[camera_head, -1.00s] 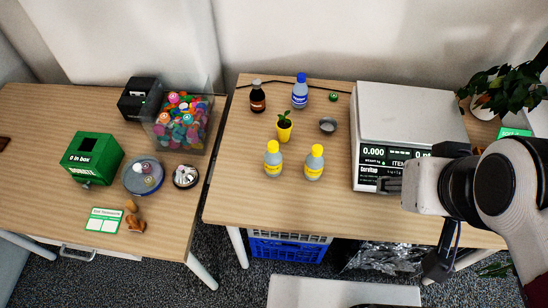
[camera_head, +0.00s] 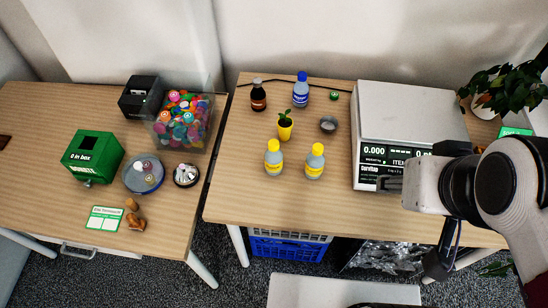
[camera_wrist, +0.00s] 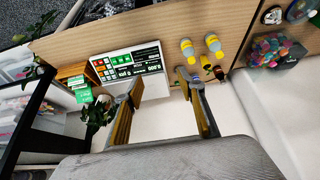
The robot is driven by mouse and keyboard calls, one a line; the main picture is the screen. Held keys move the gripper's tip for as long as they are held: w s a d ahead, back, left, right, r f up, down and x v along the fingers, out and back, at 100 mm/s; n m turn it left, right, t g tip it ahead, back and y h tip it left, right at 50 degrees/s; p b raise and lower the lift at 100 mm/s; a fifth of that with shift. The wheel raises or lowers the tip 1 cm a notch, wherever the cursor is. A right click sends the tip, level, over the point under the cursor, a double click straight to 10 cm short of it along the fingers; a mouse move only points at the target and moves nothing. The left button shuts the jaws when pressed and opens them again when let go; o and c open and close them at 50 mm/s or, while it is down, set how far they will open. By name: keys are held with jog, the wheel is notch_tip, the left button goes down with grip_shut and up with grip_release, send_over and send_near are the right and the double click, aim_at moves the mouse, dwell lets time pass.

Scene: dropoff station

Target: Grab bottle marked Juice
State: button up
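Two grey bottles with yellow caps and yellow label bands, a left one (camera_head: 274,160) and a right one (camera_head: 314,163), stand upright near the front middle of the right table. A blue-capped bottle with a blue label (camera_head: 300,92) and a dark brown bottle (camera_head: 258,97) stand at the back. The labels are too small to read, so I cannot tell which says Juice. My gripper (camera_head: 389,185) is in front of the scale, right of the yellow-capped bottles. In the wrist view my gripper (camera_wrist: 160,82) is open and empty, with the yellow-capped bottles (camera_wrist: 187,52) beyond its fingertips.
A scale (camera_head: 408,110) stands behind my gripper. A small yellow plant pot (camera_head: 285,131) and a metal bowl (camera_head: 328,125) stand between the bottles. The left table holds a green donation box (camera_head: 93,158) and a clear bin of colourful items (camera_head: 184,124). The right table's front left is clear.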

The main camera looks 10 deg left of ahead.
jog(key=w+d+f+n+t+h, duration=0.1)
jog(key=w+d+n, duration=0.1)
jog(key=w, duration=0.6)
jog(key=w+d+f+n+t+h, duration=0.1)
jog(key=w+d+n, duration=0.1)
jog(key=w, duration=0.5)
jog(key=w+a+f+n+t+y, duration=0.1)
jog(key=w+a+f+n+y, duration=0.15)
jog(key=w+f+n, duration=0.35)
jog(key=w+a+f+n+t+y, duration=0.1)
jog(key=w+a+f+n+y, duration=0.1)
jog(key=w+a+f, duration=0.35)
jog(key=s+a+f+n+g+y, duration=0.1)
jog(key=a+f+n+y, duration=0.4)
jog(key=a+f+y, duration=0.4)
jog(key=s+f+m+t+y, duration=0.1)
jog(key=s+f+m+y, duration=0.2)
jog(key=s+m, duration=0.2)
jog(key=shift+s+a+m, duration=0.35)
jog(key=shift+s+m, duration=0.05)
jog(key=shift+s, duration=1.5)
jog(key=shift+a+y, duration=0.1)
jog(key=shift+y, duration=0.15)
